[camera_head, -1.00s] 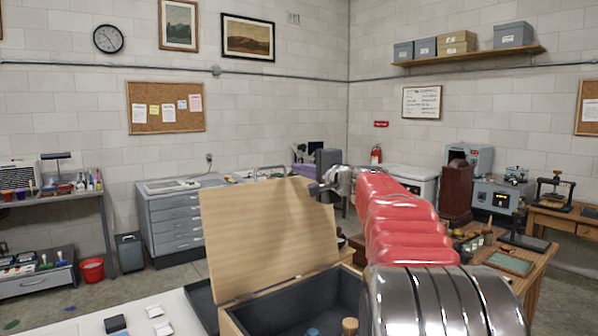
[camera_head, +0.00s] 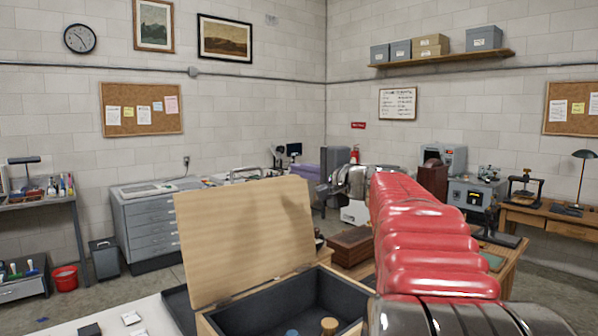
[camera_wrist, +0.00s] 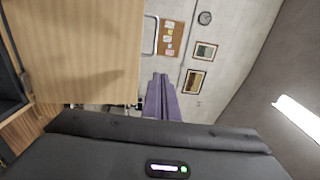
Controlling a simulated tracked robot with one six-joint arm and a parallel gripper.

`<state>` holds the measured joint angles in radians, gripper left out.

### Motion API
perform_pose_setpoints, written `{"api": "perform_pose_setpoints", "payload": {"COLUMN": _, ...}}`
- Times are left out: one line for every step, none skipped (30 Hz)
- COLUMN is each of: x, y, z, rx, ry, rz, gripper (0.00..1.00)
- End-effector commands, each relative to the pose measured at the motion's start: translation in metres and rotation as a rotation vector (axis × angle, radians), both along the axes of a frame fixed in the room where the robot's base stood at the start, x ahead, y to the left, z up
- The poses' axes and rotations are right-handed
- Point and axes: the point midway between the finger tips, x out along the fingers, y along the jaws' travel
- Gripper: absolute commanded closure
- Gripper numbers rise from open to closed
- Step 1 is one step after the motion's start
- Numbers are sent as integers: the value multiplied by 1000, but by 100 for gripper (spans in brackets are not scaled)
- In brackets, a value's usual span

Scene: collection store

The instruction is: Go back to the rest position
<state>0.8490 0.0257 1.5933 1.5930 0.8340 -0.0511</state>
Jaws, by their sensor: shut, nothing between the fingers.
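My gripper (camera_head: 298,169) is at the far end of my red and chrome arm, above and behind the raised lid of a wooden box. Its purple fingers point left and are partly hidden by the lid's top corner. In the wrist view the two fingers (camera_wrist: 160,77) lie together, with nothing between them. The wooden box (camera_head: 213,324) is open in front of me, with its lid (camera_head: 245,235) standing up. The lid also fills the left of the wrist view (camera_wrist: 85,50). The gripper looks apart from it.
A blue piece (camera_head: 292,333) and a wooden knob (camera_head: 329,325) show in the box. A white table (camera_head: 150,312) with small items is at left. Behind stand a grey drawer cabinet (camera_head: 160,235) and a wooden table (camera_head: 510,262) at right. Open floor lies between.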

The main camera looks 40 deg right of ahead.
Motion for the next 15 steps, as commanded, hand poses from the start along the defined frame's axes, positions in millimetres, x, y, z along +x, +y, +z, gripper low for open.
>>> {"api": "perform_pose_setpoints", "payload": {"x": 0, "y": 0, "z": 0, "rx": 0, "ry": 0, "rz": 0, "gripper": 100}}
{"api": "perform_pose_setpoints", "payload": {"x": 0, "y": 0, "z": 0, "rx": 0, "ry": 0, "rz": 0, "gripper": 100}}
{"api": "perform_pose_setpoints", "payload": {"x": 0, "y": 0, "z": 0, "rx": 0, "ry": 0, "rz": 0, "gripper": 100}}
{"api": "perform_pose_setpoints", "payload": {"x": 0, "y": 0, "z": 0, "rx": 0, "ry": 0, "rz": 0, "gripper": 100}}
{"api": "perform_pose_setpoints", "payload": {"x": 0, "y": 0, "z": 0, "rx": 0, "ry": 0, "rz": 0, "gripper": 100}}
{"api": "perform_pose_setpoints", "payload": {"x": 0, "y": 0, "z": 0, "rx": 0, "ry": 0, "rz": 0, "gripper": 100}}
{"api": "perform_pose_setpoints", "payload": {"x": 0, "y": 0, "z": 0, "rx": 0, "ry": 0, "rz": 0, "gripper": 100}}
{"api": "perform_pose_setpoints", "payload": {"x": 0, "y": 0, "z": 0, "rx": 0, "ry": 0, "rz": 0, "gripper": 100}}
{"api": "perform_pose_setpoints", "payload": {"x": 0, "y": 0, "z": 0, "rx": 0, "ry": 0, "rz": 0, "gripper": 100}}
{"api": "perform_pose_setpoints", "payload": {"x": 0, "y": 1, "z": 0, "rx": -1, "ry": 1, "rz": 1, "gripper": 100}}
{"api": "perform_pose_setpoints", "payload": {"x": 1, "y": 2, "z": 0, "rx": -2, "ry": 2, "rz": 3, "gripper": 100}}
{"api": "perform_pose_setpoints", "payload": {"x": 1, "y": 5, "z": -1, "rx": -6, "ry": 7, "rz": 7, "gripper": 100}}
{"api": "perform_pose_setpoints", "payload": {"x": 1, "y": 9, "z": -3, "rx": -11, "ry": 12, "rz": 12, "gripper": 100}}
{"api": "perform_pose_setpoints", "payload": {"x": 2, "y": 14, "z": -5, "rx": -16, "ry": 20, "rz": 19, "gripper": 100}}
{"api": "perform_pose_setpoints", "payload": {"x": 2, "y": 23, "z": -8, "rx": -27, "ry": 33, "rz": 30, "gripper": 100}}
